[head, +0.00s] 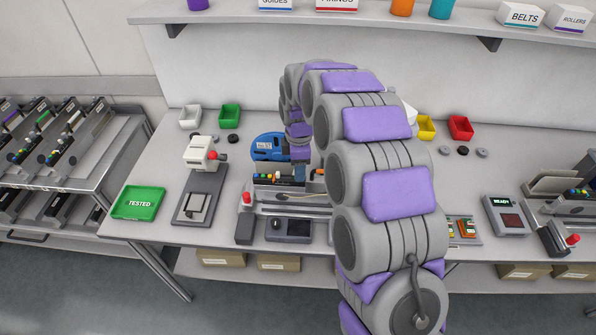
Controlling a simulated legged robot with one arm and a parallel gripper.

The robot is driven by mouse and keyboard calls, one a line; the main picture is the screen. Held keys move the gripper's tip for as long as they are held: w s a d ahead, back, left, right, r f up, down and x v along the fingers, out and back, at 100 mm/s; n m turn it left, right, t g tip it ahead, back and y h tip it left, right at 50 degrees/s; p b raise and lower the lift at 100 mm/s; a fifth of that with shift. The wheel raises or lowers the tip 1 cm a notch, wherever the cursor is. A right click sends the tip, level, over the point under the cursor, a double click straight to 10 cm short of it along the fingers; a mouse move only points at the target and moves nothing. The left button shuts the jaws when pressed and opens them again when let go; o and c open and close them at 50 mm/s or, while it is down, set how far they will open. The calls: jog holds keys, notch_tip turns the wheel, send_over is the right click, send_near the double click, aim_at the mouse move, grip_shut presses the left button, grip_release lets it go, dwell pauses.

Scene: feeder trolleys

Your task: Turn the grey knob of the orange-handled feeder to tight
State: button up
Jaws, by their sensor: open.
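My arm arches over the bench, and my gripper (299,168) points down at the back of a feeder fixture. Its fingers are small and dark here; it is open, and I see nothing held in it. The feeder (285,180) in the fixture carries a row of small coloured parts. A small orange piece (318,174) shows at its right, partly hidden by my arm; it may be the orange handle. I cannot make out the grey knob or its setting. A blue labelled housing (268,147) stands just behind the feeder, left of my gripper.
A green TESTED tray (138,203) and a press-like device (202,157) stand to the left. A red-topped post (246,203) and a dial box (289,229) are in front. A READY box (506,215) is at right. Feeder trolley racks (62,140) stand far left.

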jog(key=shift+d+f, duration=0.15)
jog(key=shift+f, duration=0.65)
jog(key=shift+a, duration=0.2)
jog(key=shift+c, duration=0.8)
jog(key=shift+d, duration=0.1)
grip_shut()
